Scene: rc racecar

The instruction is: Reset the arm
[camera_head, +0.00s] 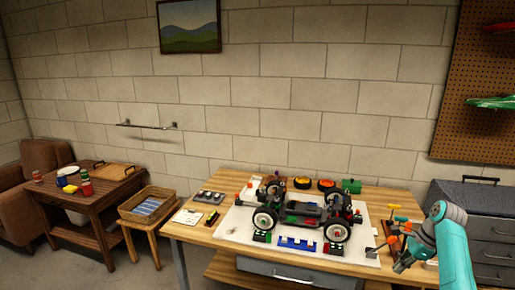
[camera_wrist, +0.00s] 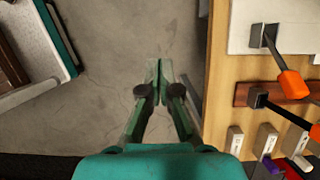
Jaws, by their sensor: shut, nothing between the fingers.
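My gripper shows in the wrist view (camera_wrist: 158,75) with its two fingertips together and nothing between them, above the bare grey floor beside the workbench edge. In the head view my gripper (camera_head: 400,266) and teal arm are at the lower right, by the front right corner of the workbench (camera_head: 190,232). The racecar chassis (camera_head: 305,213) stands on a white mat (camera_head: 235,225) on the bench, with black and white wheels. It is apart from my gripper.
Orange-handled tools (camera_wrist: 292,85) lie along the bench's right side, close to my arm. A grey drawer cabinet (camera_head: 490,235) stands at the right. A small table with a basket (camera_head: 148,205) and a dark wooden table (camera_head: 88,205) are at the left. Open floor lies in front of them.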

